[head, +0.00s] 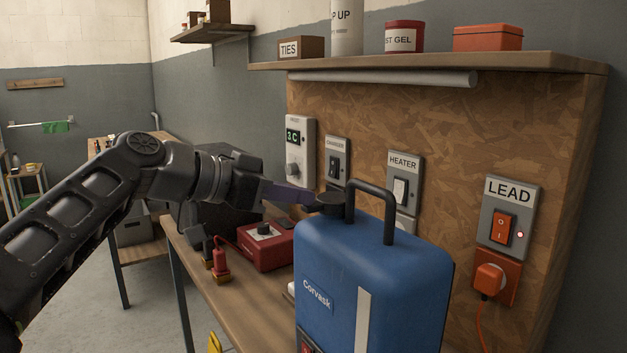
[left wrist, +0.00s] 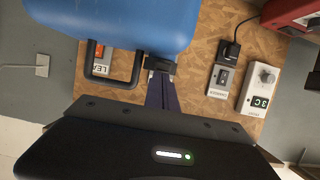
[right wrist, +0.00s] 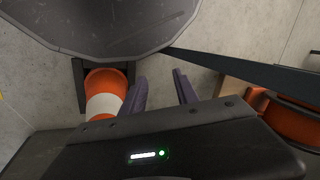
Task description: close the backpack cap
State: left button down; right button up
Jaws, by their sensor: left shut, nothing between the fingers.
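The blue backpack (head: 365,265), labelled Corvask, stands upright on the wooden bench. A black loop handle (head: 389,208) rises from its top. The dark cap (head: 327,203) sits at the top's left edge, beside the handle; I cannot tell how it is seated. My left gripper (head: 304,197) reaches in from the left, its fingers shut and empty, with the tips at the cap's side. In the left wrist view the shut fingers (left wrist: 160,80) end at the dark cap (left wrist: 160,64), beside the handle. My right gripper (right wrist: 160,84) is open and empty, away from the backpack.
A red box with a knob (head: 266,246) stands on the bench left of the backpack. Behind are wall switches, including the LEAD switch (head: 510,222) with an orange plug (head: 489,279). A shelf (head: 430,66) hangs above. An orange-and-white cone (right wrist: 104,93) is near my right gripper.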

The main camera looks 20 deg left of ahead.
jog(key=shift+f, duration=0.15)
dwell(0.3)
jog(key=shift+r+p, duration=0.5)
jog(key=shift+r, duration=0.1)
